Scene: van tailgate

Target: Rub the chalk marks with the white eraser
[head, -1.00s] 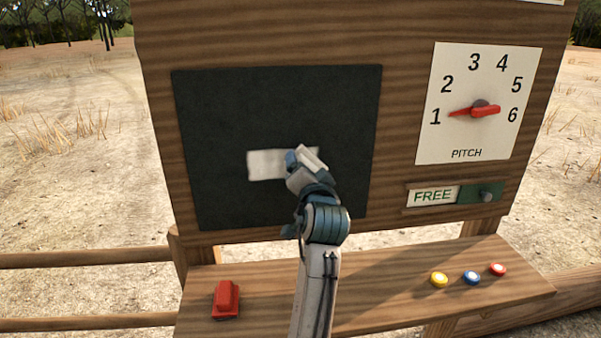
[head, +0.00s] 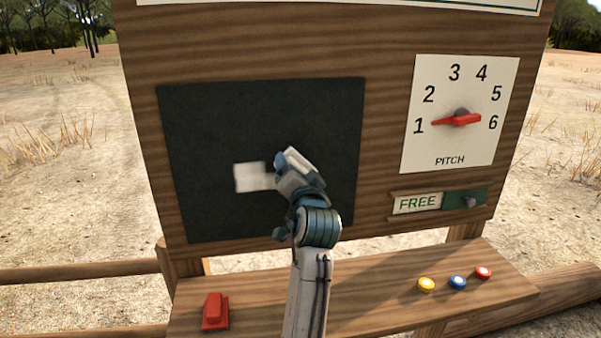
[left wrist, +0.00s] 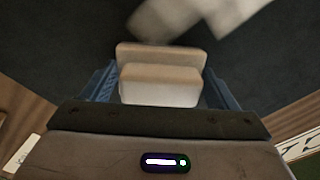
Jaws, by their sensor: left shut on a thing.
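The dark chalkboard (head: 220,115) is fixed on the wooden panel. A white chalk patch (head: 252,177) is near its middle, partly hidden behind my gripper; in the left wrist view the patch (left wrist: 185,15) is blurred with a stepped edge. My left gripper (head: 287,165) is in front of the board, at the patch's right end. It is shut on the white eraser (head: 301,160), which shows between the blue fingers in the left wrist view (left wrist: 160,83). I cannot tell whether the eraser touches the board. My right gripper is not in view.
A red block-like object (head: 215,312) sits on the left of the wooden shelf (head: 385,293). Yellow (head: 426,284), blue (head: 458,283) and red (head: 483,272) discs are on its right. A pitch dial (head: 460,117) and a FREE slider (head: 437,202) are right of the board.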

